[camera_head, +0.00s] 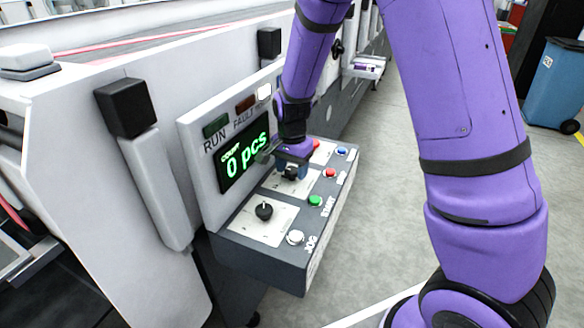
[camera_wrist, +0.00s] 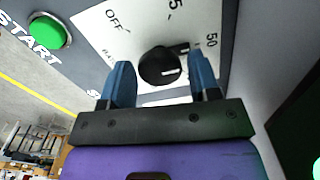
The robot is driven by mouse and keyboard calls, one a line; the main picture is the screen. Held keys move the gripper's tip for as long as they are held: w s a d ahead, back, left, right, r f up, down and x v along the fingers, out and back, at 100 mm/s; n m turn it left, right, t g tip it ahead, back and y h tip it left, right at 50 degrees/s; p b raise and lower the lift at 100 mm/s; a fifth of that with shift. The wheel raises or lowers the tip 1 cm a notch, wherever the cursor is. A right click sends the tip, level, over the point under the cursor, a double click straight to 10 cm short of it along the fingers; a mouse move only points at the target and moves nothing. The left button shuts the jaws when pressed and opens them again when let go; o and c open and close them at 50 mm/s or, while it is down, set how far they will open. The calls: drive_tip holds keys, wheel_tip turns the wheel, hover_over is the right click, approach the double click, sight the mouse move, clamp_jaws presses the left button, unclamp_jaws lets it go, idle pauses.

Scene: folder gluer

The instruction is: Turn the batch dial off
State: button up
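The batch dial (camera_wrist: 160,66) is a round black knob with a raised grip on a white plate marked OFF, a partly cut-off figure ending in 5, and 50. Its grip extends to the upper right, toward the 50 side. In the head view the dial (camera_head: 290,174) is partly hidden under my gripper (camera_head: 290,160). In the wrist view my gripper's two blue fingers stand apart, one on each side of the knob. The gripper is open with nothing held. A gap shows on the left; whether the right finger touches the knob is unclear.
A second black dial (camera_head: 264,211) sits nearer on the same panel. A green START button (camera_head: 315,200), a white JOG button (camera_head: 295,237) and red and blue buttons are close by. A display (camera_head: 244,155) reading 0 pcs stands behind.

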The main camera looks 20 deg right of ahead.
drive_tip(key=c, duration=0.6)
drive_tip(key=shift+o, duration=0.2)
drive_tip(key=shift+n, duration=0.3)
drive_tip(key=n, duration=1)
drive_tip(key=shift+n, duration=0.4)
drive_tip(key=n, duration=1.2)
drive_tip(key=shift+n, duration=0.3)
